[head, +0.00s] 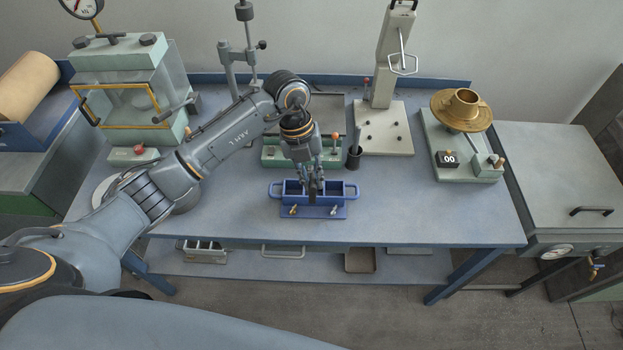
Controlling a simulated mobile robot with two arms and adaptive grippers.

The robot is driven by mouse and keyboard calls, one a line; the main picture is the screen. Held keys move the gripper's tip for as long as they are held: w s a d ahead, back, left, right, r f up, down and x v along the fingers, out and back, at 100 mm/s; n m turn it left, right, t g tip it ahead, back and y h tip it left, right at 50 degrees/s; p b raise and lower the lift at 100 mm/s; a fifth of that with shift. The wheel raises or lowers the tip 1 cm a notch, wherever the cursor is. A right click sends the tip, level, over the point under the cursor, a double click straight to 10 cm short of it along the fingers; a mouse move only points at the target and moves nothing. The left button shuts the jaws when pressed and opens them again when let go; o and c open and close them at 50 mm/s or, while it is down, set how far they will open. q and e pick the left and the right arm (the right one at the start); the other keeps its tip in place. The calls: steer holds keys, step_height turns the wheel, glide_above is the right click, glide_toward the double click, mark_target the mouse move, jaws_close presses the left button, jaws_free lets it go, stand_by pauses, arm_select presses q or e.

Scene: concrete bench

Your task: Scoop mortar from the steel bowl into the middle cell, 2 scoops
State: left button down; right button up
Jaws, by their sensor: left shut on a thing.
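A blue mould (313,212) with handles at both ends and brass screws in front stands near the bench's front edge. Its dark cells open upward. My left gripper (313,187) points down over the mould's middle and is shut on a small dark tool. The tool is too small and too covered by the fingers to make out its shape or any load. The fingers also hide the middle cell's contents. I cannot make out the steel bowl; my left arm covers part of the bench. My right gripper is not in view.
A dark cup (354,158) with a rod stands behind the mould's right end. A green-based device (273,154) is behind the gripper. A brass flow table (461,120) stands at right, a glazed green machine (128,90) at left. The bench front right (440,215) is clear.

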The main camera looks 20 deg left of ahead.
mark_target(313, 174)
arm_select(q)
steer(key=shift+w+a+r+g, duration=0.1)
steer(key=shift+w+r+g, duration=0.2)
steer(key=shift+w, duration=0.15)
steer(key=shift+w+f+g, duration=0.1)
steer(key=shift+w+g, duration=0.15)
steer(key=shift+g, duration=0.05)
steer(key=shift+w+a+g+h, duration=0.15)
steer(key=shift+w+g+h, duration=0.15)
steer(key=shift+h, duration=0.1)
steer(key=shift+w+g+b, duration=0.25)
steer(key=shift+g+b, duration=0.05)
steer(key=shift+b, duration=0.25)
steer(key=shift+w+a+g, duration=0.15)
steer(key=shift+w+g, duration=0.1)
steer(key=shift+g, duration=0.05)
steer(key=shift+w+a+r+g+h+b, duration=0.25)
steer(key=shift+w+g+b, duration=0.25)
steer(key=shift+b, duration=0.55)
steer(key=shift+w+d+r+n+g, duration=0.1)
steer(key=shift+w+r+n+g, duration=0.05)
steer(key=shift+n+g, duration=0.15)
steer(key=shift+w+r+h, duration=0.15)
steer(key=shift+h, duration=0.1)
steer(key=shift+w+r+g, duration=0.15)
steer(key=shift+w+g, duration=0.15)
steer(key=shift+g, duration=0.2)
